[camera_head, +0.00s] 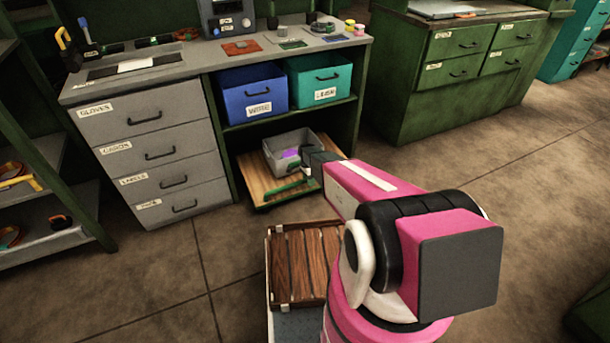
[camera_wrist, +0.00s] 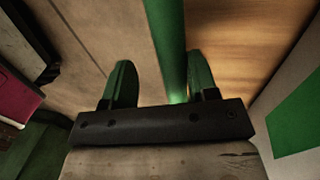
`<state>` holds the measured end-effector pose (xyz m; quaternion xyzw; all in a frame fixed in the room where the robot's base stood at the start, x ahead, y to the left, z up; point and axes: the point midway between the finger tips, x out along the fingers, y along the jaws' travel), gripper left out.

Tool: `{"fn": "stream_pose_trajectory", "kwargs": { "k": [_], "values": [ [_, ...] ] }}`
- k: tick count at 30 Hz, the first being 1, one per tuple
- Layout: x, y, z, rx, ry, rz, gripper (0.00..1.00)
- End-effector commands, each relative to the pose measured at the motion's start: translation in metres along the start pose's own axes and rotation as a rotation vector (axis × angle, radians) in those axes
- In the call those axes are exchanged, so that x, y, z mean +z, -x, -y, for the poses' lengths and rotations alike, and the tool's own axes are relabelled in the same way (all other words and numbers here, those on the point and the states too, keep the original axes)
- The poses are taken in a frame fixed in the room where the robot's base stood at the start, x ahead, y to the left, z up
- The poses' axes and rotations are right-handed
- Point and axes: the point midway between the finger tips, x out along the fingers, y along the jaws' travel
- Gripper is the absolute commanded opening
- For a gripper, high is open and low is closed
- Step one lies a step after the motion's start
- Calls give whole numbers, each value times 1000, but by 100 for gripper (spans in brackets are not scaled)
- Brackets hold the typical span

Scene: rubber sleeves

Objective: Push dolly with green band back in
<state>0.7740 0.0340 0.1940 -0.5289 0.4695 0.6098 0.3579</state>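The dolly (camera_head: 258,182) is a low wooden board on the floor in the open bay under the workbench, its front part sticking out. A green bar (camera_head: 288,190) runs along its front right; it also shows in the wrist view (camera_wrist: 166,40). A grey bin (camera_head: 279,161) with something purple inside stands on the board. My gripper (camera_head: 306,168) is at the dolly's front right, by the bar. In the wrist view, its two green fingers (camera_wrist: 158,82) are apart, with the bar between them, nearer the right finger. Contact cannot be told.
Blue (camera_head: 252,93) and teal (camera_head: 320,78) bins sit on the shelf above the dolly. Grey drawers (camera_head: 152,152) stand left of the bay. A slatted wooden crate (camera_head: 290,265) is in front. A green cabinet (camera_head: 450,85) stands right, with clear floor before it.

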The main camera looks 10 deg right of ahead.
Motion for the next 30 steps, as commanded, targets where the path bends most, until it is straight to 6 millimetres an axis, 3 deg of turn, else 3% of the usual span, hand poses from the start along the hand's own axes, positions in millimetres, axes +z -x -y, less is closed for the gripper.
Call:
{"fn": "stream_pose_trajectory", "kwargs": {
  "k": [3, 12, 18, 30],
  "values": [
    [1, -4, -26, 4, 0, 0, 51],
    [0, -11, -65, 2, -1, 0, 51],
    [0, -14, -74, 1, -1, -1, 51],
    [0, -10, -75, -1, -1, -1, 51]
  ]
}}
